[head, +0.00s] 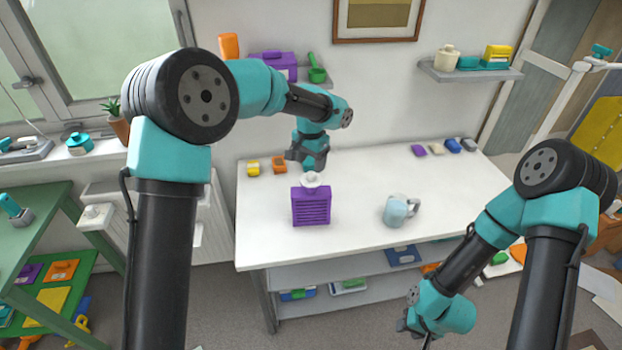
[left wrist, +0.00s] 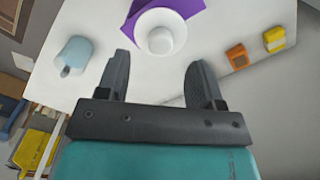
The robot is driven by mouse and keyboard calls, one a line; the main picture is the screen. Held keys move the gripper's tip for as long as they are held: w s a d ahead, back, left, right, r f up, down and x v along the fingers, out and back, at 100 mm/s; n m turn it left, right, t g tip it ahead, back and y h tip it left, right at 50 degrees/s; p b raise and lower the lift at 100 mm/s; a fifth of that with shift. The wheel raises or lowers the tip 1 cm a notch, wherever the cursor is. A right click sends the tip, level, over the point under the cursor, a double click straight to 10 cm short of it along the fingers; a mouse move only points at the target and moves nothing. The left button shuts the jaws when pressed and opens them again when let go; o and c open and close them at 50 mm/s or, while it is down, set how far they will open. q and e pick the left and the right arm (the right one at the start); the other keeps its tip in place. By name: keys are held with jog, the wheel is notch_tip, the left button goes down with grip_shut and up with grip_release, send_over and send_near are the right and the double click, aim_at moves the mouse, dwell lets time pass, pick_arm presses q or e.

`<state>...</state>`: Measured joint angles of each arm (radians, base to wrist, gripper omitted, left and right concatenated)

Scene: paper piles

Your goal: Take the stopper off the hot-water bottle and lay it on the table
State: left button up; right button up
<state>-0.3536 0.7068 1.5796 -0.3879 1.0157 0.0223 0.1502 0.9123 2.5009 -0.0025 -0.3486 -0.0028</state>
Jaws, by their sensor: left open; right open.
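The purple ribbed hot-water bottle (head: 311,207) stands upright near the front of the white table (head: 450,190). Its white stopper (head: 312,179) sits at its top. In the left wrist view the stopper (left wrist: 161,40) is a round white knob inside a wider white ring, with purple bottle (left wrist: 190,8) showing behind. My left gripper (head: 309,162) is open and empty, just behind and above the stopper in the head view. In the left wrist view its fingers (left wrist: 159,80) are spread, with the stopper beyond the gap, untouched.
A pale blue mug (head: 401,211) stands right of the bottle. A yellow block (head: 253,168) and an orange block (head: 279,165) lie at the table's back left. Several small items, including a blue one (head: 453,146), lie at the back right. The tabletop between is clear.

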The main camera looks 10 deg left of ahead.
aim_at(311, 173)
pick_arm(q)
jog(key=shift+f, duration=0.1)
jog(key=shift+w+f, duration=0.15)
jog(key=shift+f, duration=2.35)
jog(key=shift+c, duration=0.3)
jog(key=c, duration=0.9)
